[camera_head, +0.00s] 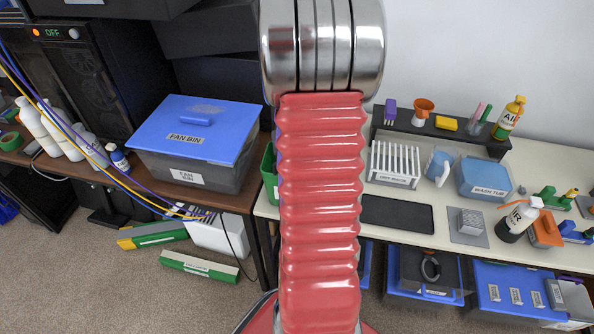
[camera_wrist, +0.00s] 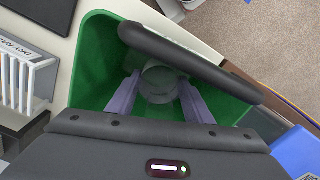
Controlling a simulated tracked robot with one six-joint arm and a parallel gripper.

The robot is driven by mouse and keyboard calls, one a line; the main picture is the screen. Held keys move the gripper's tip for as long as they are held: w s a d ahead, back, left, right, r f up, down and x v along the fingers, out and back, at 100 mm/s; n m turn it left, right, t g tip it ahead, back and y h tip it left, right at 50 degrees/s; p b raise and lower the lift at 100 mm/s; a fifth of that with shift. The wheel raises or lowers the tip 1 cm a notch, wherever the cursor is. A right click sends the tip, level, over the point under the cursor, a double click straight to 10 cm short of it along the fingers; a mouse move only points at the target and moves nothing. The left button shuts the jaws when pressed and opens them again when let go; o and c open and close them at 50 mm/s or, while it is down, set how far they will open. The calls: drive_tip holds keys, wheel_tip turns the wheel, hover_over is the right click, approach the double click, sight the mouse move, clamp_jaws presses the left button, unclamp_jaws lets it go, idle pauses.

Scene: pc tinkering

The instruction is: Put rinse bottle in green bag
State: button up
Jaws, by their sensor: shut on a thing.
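The green bag (camera_wrist: 92,88) fills the middle of the wrist view, open at the top, with a black bar (camera_wrist: 190,60) crossing over it. My gripper (camera_wrist: 160,88) reaches down inside the bag, its two lavender fingers on either side of a round, pale greyish thing (camera_wrist: 162,78). It is shut on this thing, which looks like the rinse bottle seen from above; no label shows. I cannot tell whether it touches the bag's floor. In the head view only a strip of the green bag (camera_head: 268,172) shows beside my red arm, which hides the gripper and bottle.
A fan bin (camera_head: 195,130) with a blue lid stands left of the bag. Right of it are a white drying rack (camera_head: 396,165), a black mat (camera_head: 397,213) and a wash tub (camera_head: 484,178). Several white bottles (camera_head: 65,130) stand at far left.

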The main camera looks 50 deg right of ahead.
drive_tip(key=shift+f, duration=0.35)
drive_tip(key=o, duration=1.2)
drive_tip(key=shift+r, duration=0.1)
wheel_tip(320, 180, up, 14)
drive_tip(key=shift+f, duration=0.2)
